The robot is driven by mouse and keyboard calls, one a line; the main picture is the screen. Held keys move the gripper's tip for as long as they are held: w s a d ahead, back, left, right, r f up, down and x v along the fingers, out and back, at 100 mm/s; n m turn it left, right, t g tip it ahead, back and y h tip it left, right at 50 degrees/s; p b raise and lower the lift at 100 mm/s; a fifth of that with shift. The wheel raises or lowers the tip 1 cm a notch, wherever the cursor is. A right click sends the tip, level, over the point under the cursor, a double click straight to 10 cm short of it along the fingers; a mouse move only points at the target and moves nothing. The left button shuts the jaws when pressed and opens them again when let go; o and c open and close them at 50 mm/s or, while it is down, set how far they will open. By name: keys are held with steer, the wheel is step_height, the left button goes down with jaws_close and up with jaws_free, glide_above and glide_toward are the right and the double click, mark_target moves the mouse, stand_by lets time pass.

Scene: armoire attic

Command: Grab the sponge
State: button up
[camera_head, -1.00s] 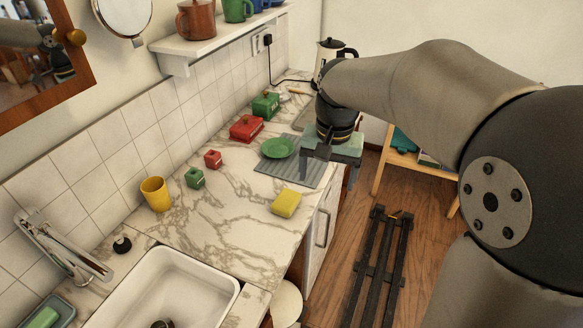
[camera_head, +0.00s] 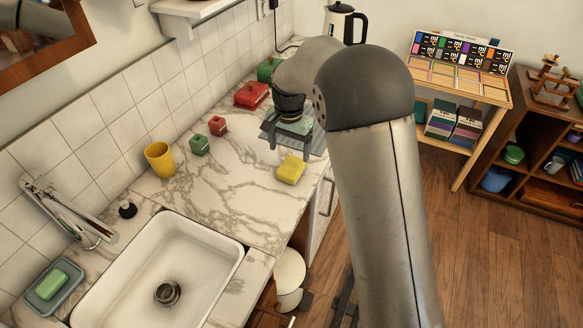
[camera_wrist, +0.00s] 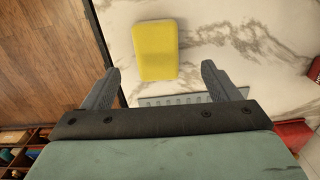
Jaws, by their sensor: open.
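The yellow sponge (camera_head: 291,169) lies flat on the marble counter near its front edge. In the wrist view the sponge (camera_wrist: 156,50) shows beyond my fingertips, roughly between their lines and left of the picture's middle. My gripper (camera_head: 290,146) is above the counter, just behind the sponge in the head view. In the wrist view my gripper (camera_wrist: 160,72) has its two fingers wide apart with nothing between them. The green soap-like block (camera_head: 52,284) in a dish by the sink is a separate thing.
A yellow cup (camera_head: 160,160), a small green box (camera_head: 199,145) and a small red box (camera_head: 217,125) stand left of the sponge. A larger red box (camera_head: 251,95) is farther back. The white sink (camera_head: 200,235) is in front.

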mark_target(291, 167)
steer(key=shift+s+d+f+p, duration=0.1)
steer(key=shift+f+p, duration=0.3)
steer(key=shift+f, duration=1.2)
steer(key=shift+s+d+f+p, duration=0.1)
steer(key=shift+f+p, duration=0.25)
steer(key=shift+f, duration=1.2)
steer(key=shift+c, duration=0.3)
steer(key=c, duration=1)
